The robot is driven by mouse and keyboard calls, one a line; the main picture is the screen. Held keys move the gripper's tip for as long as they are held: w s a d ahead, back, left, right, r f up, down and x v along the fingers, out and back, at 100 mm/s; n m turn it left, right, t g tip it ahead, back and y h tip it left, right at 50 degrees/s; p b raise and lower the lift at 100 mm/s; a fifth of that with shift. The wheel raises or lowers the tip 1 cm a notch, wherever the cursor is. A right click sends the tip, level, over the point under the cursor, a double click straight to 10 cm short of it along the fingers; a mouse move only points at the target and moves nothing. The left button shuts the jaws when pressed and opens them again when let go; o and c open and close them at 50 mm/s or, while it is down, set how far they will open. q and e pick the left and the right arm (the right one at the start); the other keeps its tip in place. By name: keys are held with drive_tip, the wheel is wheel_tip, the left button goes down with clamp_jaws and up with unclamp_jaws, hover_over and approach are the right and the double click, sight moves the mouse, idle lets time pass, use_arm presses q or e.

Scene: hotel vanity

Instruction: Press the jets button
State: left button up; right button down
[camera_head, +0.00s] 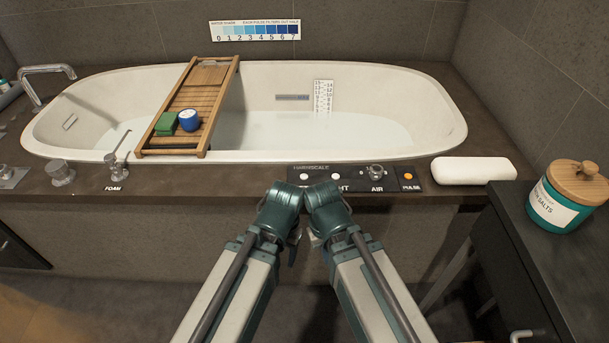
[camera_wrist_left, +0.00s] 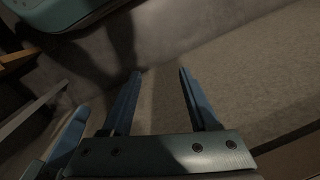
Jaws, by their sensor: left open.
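A black control panel (camera_head: 355,179) is set in the tub's front ledge in the head view. It has two white round buttons (camera_head: 304,177), an AIR knob (camera_head: 376,171) and an orange PULSE button (camera_head: 408,176). No JETS label can be read; my arms cover the panel's lower left part. My left gripper (camera_head: 293,252) is below and in front of the panel, apart from it. In the left wrist view its two fingers (camera_wrist_left: 160,75) are spread with nothing between them. My right gripper is mostly hidden behind its arm, beside the left one.
The white bathtub (camera_head: 400,147) holds water. A wooden caddy (camera_head: 205,95) lies across it with a green block and a blue-white jar. A white cushion (camera_head: 474,170) is right of the panel. A bath-salts jar (camera_head: 567,196) stands on a dark cabinet. A FOAM control and faucet are left.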

idle(0.3)
use_arm(q)
clamp_jaws()
idle(1.6)
